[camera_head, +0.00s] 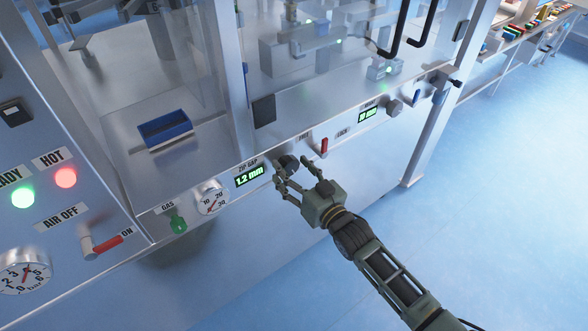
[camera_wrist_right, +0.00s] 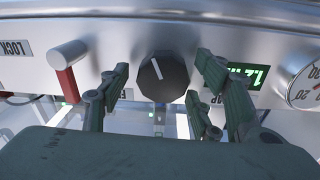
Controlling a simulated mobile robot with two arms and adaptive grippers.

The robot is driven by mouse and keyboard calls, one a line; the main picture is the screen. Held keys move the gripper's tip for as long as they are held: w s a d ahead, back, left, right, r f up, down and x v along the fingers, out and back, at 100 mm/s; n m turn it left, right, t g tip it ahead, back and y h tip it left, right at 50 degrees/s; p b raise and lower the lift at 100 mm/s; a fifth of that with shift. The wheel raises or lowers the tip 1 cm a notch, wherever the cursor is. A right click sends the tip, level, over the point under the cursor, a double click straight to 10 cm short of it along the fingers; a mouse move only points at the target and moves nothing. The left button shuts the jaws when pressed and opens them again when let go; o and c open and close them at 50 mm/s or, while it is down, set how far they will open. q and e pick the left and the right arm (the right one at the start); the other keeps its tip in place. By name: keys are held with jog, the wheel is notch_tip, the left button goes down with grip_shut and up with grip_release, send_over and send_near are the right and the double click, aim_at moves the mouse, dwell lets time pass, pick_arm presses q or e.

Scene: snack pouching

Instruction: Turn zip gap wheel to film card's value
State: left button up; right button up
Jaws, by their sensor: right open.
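The zip gap wheel is a dark faceted knob (camera_head: 287,163) on the machine's front panel, with a white pointer line in the right wrist view (camera_wrist_right: 163,76). The green zip gap display (camera_head: 250,177) beside it reads 1.2 mm. My right gripper (camera_head: 283,178) is open at the wheel. The film card cannot be made out in either view. My left gripper is not in view.
Right of the wheel is a red-handled lock lever (camera_head: 323,147). Left are a gauge (camera_head: 212,197) and a green gas valve (camera_head: 178,222). A blue tray (camera_head: 166,129) sits on the machine deck. The blue floor in front is clear.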

jog(key=c, duration=1)
jog(key=shift+m, duration=0.3)
jog(key=shift+c, duration=0.5)
jog(key=o, duration=1.1)
jog(key=shift+d, duration=0.1)
jog(key=shift+s, duration=0.1)
jog(key=v, duration=1.1)
jog(key=shift+s+d, duration=0.25)
jog(key=shift+s, duration=0.1)
jog(key=shift+f, duration=0.1)
